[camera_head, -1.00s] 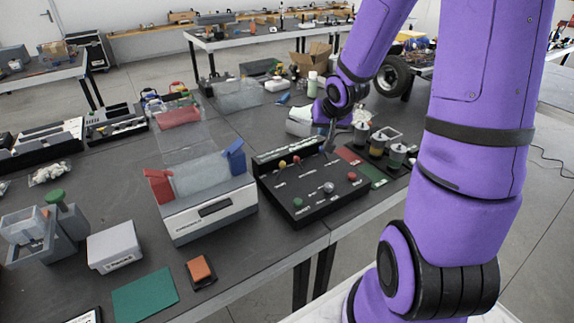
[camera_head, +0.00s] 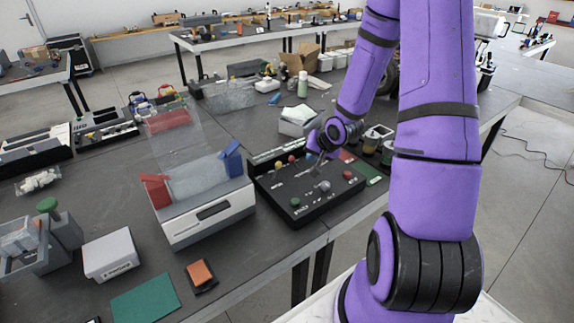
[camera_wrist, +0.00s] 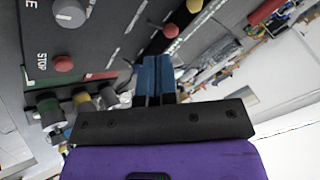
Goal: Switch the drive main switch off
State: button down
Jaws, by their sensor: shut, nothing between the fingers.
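The black control panel (camera_head: 300,208) lies on the table, with knobs, buttons and small levers on its top. A grey round knob (camera_head: 324,186) sits on its front part and shows in the wrist view (camera_wrist: 69,12) at the upper left. I cannot read which control is the drive main switch. A red button (camera_wrist: 63,63) beside the word STOP and red and yellow ball tops (camera_wrist: 170,30) also show. My gripper (camera_wrist: 155,64) is shut and empty, with blue fingers over the panel. In the head view my gripper (camera_head: 317,163) is above the panel's middle; contact cannot be told.
A white box with red and blue end pieces (camera_head: 210,215) stands just left of the panel. Several jars (camera_head: 371,143) stand at its back right. A green mat (camera_head: 145,300) and an orange block (camera_head: 200,273) lie near the table's front edge.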

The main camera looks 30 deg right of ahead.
aim_at(276, 170)
jog(key=shift+f, duration=0.1)
jog(key=x, duration=1)
jog(key=shift+w+a, duration=1.05)
jog(key=shift+w, duration=0.05)
jog(key=shift+w+a, duration=0.3)
jog(key=shift+w, duration=0.05)
